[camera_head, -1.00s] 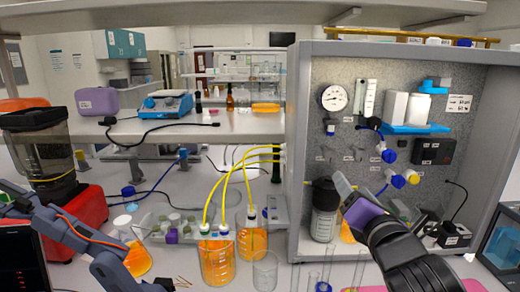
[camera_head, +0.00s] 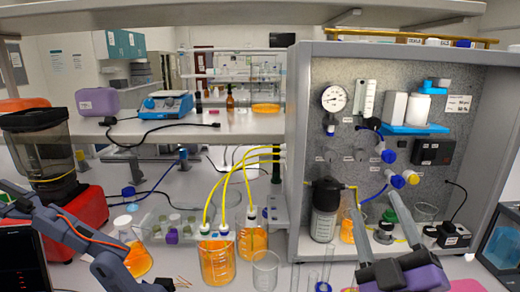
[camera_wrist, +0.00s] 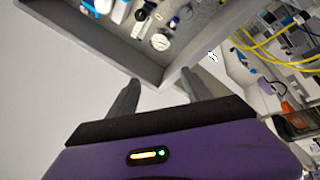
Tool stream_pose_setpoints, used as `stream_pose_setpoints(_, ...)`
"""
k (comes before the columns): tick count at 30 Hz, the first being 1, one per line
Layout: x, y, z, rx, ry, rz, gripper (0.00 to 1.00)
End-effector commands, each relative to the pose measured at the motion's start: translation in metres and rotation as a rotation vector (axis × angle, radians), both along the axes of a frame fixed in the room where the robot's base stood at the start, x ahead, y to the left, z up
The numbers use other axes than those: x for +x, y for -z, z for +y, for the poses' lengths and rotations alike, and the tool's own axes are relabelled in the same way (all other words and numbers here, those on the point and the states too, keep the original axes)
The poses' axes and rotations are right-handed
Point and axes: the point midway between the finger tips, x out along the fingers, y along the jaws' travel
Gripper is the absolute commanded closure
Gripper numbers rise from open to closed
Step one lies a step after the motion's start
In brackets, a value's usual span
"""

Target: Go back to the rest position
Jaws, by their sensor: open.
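My gripper (camera_head: 372,203) is at the lower right of the head view, in front of the grey panel cabinet (camera_head: 296,130). Its purple body is at the bottom and its two grey fingers point up and away. The fingers are apart with nothing between them. In the wrist view my gripper (camera_wrist: 160,78) also shows two spread, empty fingers, with the cabinet's edge beyond them. The fingers overlap the lower part of the cabinet in the head view; I cannot tell how far they are from it.
Beakers of orange liquid (camera_head: 217,265) with yellow tubes stand left of the cabinet. An empty beaker (camera_head: 265,272) and thin glass cylinders (camera_head: 326,268) stand near the front. A dark-lidded bottle (camera_head: 324,222) is inside the cabinet. A blender (camera_head: 45,160) on a red base is at far left.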

Motion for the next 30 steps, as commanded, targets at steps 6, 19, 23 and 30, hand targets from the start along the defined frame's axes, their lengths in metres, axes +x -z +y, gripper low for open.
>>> stream_pose_setpoints(6,-0.055,0.057,-0.003,0.387,-0.081,0.016,0.42)
stream_pose_setpoints(19,-0.186,0.159,-0.004,0.856,-0.126,0.135,0.42)
stream_pose_setpoints(23,-0.229,0.184,-0.004,0.919,-0.116,0.209,0.42)
stream_pose_setpoints(30,-0.309,0.225,-0.007,0.912,-0.078,0.410,0.42)
